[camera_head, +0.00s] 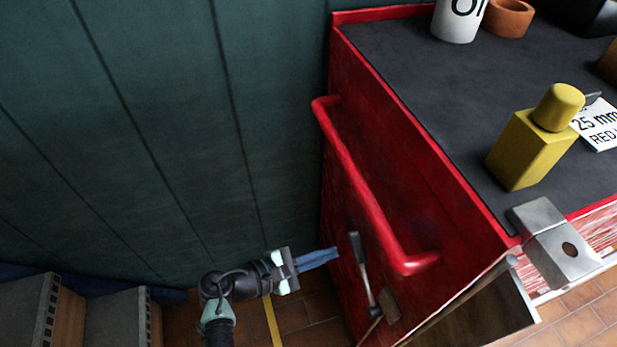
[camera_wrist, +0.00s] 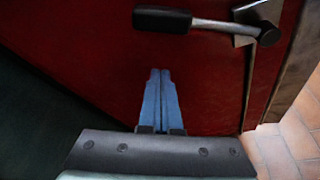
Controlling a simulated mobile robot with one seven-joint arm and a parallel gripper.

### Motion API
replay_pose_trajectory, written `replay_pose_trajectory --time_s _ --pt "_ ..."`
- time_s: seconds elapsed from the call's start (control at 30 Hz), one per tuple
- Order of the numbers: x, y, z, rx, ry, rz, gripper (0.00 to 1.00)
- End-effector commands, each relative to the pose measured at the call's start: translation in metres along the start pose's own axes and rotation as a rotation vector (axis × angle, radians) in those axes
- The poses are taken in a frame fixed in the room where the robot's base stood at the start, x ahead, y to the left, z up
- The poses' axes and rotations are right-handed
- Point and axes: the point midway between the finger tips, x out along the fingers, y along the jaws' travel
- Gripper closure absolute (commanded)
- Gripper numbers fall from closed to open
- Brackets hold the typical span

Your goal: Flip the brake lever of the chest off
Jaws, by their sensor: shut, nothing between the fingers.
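The red chest (camera_head: 345,215) stands at the right in the head view, and its red side panel (camera_wrist: 90,60) fills much of the wrist view. The brake lever (camera_head: 364,275) is low on that side, with a black grip at its upper end and a metal rod running down to a small bracket. In the wrist view the lever (camera_wrist: 215,24) lies across the top, grip at left, pivot at right. My gripper (camera_head: 336,253) has its blue fingers shut and empty, just left of the grip. In the wrist view my gripper's fingertips (camera_wrist: 160,71) point toward the lever, below the grip and apart from it.
A red push handle (camera_head: 362,190) juts from the chest side above my gripper. A yellow bottle (camera_head: 532,145), a white mug (camera_head: 458,18) and a label card (camera_head: 600,125) are on the dark top. A green wall (camera_head: 150,120) stands behind. Tiled floor (camera_head: 318,312) shows below.

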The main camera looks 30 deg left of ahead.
Motion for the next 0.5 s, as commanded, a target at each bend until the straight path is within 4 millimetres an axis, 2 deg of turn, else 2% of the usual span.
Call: replay_pose_trajectory --time_s 0.1,0.17,0.3,0.5 --pt "0.028 -0.002 -0.002 0.002 -0.002 -0.003 1.0" --pt "0.037 -0.001 0.001 0.002 -0.001 -0.001 1.0" --pt "0.026 0.001 0.021 0.001 0.001 0.002 1.0" --pt "0.021 0.0 0.035 0.001 0.001 0.0 1.0"
